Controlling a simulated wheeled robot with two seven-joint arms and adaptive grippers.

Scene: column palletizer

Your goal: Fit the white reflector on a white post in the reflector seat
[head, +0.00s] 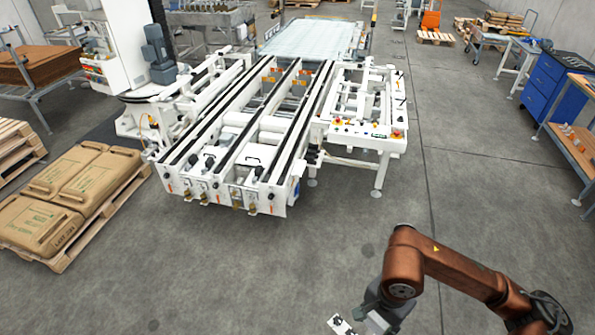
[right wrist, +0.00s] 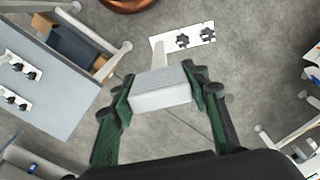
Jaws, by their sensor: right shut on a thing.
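My right gripper (head: 372,318) is low in the head view, at the end of my brown right arm. In the right wrist view its green-padded fingers (right wrist: 160,100) are shut on a white block-shaped part (right wrist: 160,92). A narrow white piece rises behind the block towards a white plate (right wrist: 190,40) with dark knobs. The plate also shows beside the gripper in the head view (head: 341,325). I cannot tell which part is the reflector itself. The reflector seat on a white post cannot be made out. My left gripper is not in view.
A white conveyor frame (head: 245,140) fills the middle of the head view. Filled sacks (head: 85,190) lie on a pallet at left. A blue drawer cabinet (head: 553,85) and a wooden-topped bench (head: 575,140) stand at right. The floor between is clear. A grey surface (right wrist: 45,100) lies left in the wrist view.

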